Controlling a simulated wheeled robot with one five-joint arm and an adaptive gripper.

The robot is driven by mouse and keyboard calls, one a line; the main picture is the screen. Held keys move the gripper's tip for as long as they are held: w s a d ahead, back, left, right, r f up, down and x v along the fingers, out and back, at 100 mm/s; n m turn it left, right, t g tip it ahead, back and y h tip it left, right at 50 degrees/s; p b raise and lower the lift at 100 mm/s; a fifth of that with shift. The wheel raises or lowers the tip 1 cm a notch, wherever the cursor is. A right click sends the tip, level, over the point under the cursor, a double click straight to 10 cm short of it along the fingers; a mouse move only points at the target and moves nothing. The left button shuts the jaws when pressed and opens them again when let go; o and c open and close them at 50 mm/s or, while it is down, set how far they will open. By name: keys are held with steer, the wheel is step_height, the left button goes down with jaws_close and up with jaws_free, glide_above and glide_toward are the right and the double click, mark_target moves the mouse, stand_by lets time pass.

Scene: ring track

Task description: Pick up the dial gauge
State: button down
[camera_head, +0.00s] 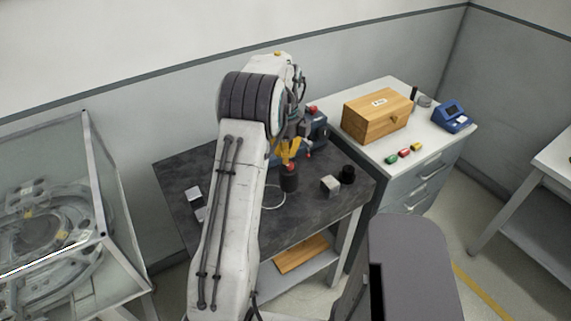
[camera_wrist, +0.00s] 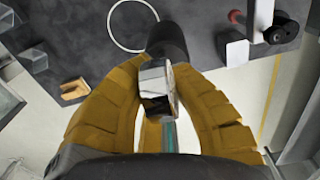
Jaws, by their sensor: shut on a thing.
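My gripper (camera_head: 289,152) has yellow fingers and is over the dark table. In the wrist view my gripper (camera_wrist: 160,82) is shut on a small silver-faced piece, which I take to be the dial gauge (camera_wrist: 154,76). Its lower part is hidden between the fingers. A dark cylinder (camera_wrist: 168,42) shows just beyond the fingertips; in the head view the dark cylinder (camera_head: 289,181) is right below the gripper. I cannot tell whether it is part of the held piece or stands apart. The dial face cannot be made out.
The dark table (camera_head: 235,234) also bears a thin white ring (camera_head: 273,205), a pale block (camera_head: 330,184), a black cylinder (camera_head: 347,174) and a blue device (camera_head: 317,128). The grey cabinet to the right bears a wooden box (camera_head: 375,117) and small coloured blocks. A glass case (camera_head: 60,210) stands left.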

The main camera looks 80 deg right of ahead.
steer(key=s+d+r, duration=0.2)
steer(key=s+r, duration=0.5)
steer(key=s, duration=0.4)
steer(key=shift+s, duration=0.25)
glide_above(285, 166)
steer(key=f, duration=0.6)
steer(key=shift+s+f, duration=0.25)
steer(key=shift+s, duration=0.05)
steer(key=f, duration=0.1)
steer(key=f+p, duration=0.1)
steer(key=shift+w+a+f, duration=0.1)
steer(key=shift+w+f, duration=0.15)
steer(key=shift+f, duration=0.8)
steer(key=c, duration=1.3)
jaws_free()
steer(key=shift+c, duration=0.2)
